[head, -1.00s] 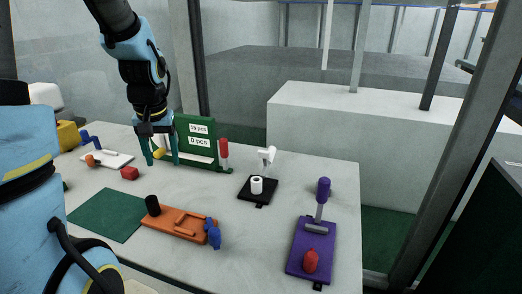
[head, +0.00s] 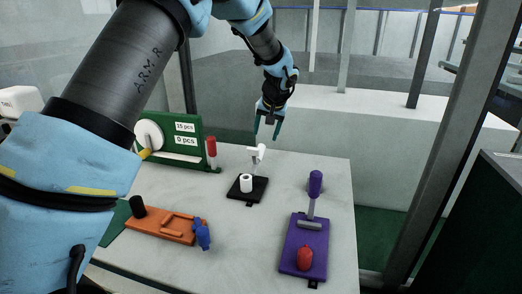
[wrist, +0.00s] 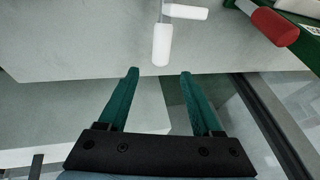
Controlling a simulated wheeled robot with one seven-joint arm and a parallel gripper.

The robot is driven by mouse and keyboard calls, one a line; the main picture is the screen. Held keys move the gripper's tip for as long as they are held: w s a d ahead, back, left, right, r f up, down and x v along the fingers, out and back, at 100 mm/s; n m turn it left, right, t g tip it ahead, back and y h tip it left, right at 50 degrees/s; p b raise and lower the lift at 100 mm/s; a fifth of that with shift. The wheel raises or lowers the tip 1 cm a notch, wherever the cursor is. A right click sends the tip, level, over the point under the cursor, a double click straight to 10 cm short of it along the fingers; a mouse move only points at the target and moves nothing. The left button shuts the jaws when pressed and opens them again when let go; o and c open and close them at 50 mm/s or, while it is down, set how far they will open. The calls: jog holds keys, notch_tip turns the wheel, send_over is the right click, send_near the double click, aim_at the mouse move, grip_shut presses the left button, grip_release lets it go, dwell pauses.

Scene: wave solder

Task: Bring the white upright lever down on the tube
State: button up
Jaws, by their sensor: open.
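The white lever (head: 257,153) stands upright at the back of a small black base (head: 255,195) on the table.
A red-handled upright lever (head: 211,147) stands by the green board (head: 184,140) left of the white one. A purple fixture (head: 303,245) with an upright purple handle is at the right. An orange fixture (head: 160,226) lies front left. Bare table surrounds the black base.

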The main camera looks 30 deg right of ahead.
aim_at(262, 146)
jog(key=p+x, duration=0.2)
jog(key=x, duration=0.7)
jog(key=shift+w+f, duration=0.15)
jog(key=shift+f, duration=0.1)
grip_shut()
dwell(1.0)
